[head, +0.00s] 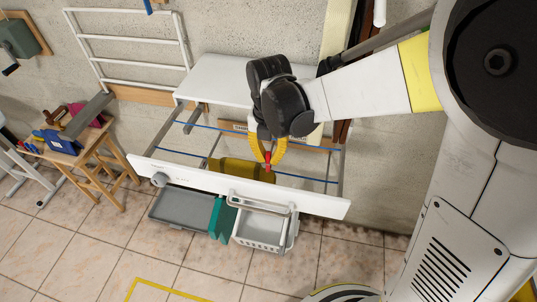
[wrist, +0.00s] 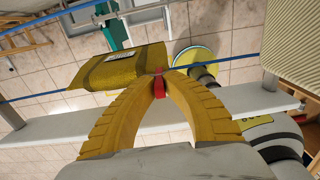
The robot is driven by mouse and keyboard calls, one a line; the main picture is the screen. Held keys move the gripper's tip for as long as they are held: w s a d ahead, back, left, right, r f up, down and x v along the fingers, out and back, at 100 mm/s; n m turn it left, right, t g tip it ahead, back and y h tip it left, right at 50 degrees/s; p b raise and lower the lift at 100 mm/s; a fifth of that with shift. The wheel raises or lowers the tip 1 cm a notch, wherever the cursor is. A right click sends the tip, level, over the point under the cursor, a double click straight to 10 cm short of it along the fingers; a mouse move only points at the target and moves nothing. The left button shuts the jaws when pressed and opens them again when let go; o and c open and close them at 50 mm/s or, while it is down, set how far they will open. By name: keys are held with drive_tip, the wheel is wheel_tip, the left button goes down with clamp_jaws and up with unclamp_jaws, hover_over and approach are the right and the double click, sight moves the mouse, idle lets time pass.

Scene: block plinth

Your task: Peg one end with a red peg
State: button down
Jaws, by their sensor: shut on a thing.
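A yellow cloth (head: 238,171) with a dark grey band hangs over a blue line (head: 300,178) of the white wall rack; it also shows in the wrist view (wrist: 118,73). My gripper (head: 268,162) is over the line at the cloth's right end in the head view. Its yellow fingers are shut on a small red peg (wrist: 159,84). In the wrist view the peg is at the line and at the cloth's edge. I cannot tell whether the peg grips the cloth, as the fingertips partly hide it.
The rack's white front bar (head: 315,202) runs below the line. Under it are a grey tray (head: 183,207), a teal item (head: 222,217) and a white basket (head: 262,232). A wooden stool (head: 88,158) with several coloured items stands left. The tiled floor in front is mostly clear.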

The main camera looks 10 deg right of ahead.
drive_tip(key=shift+f+b, duration=1.3)
drive_tip(key=shift+f, duration=0.15)
drive_tip(key=c, duration=1)
unclamp_jaws()
drive_tip(key=shift+o, duration=0.2)
drive_tip(key=shift+r+p, duration=1.75)
drive_tip(key=shift+r, duration=0.85)
drive_tip(key=shift+f, duration=0.1)
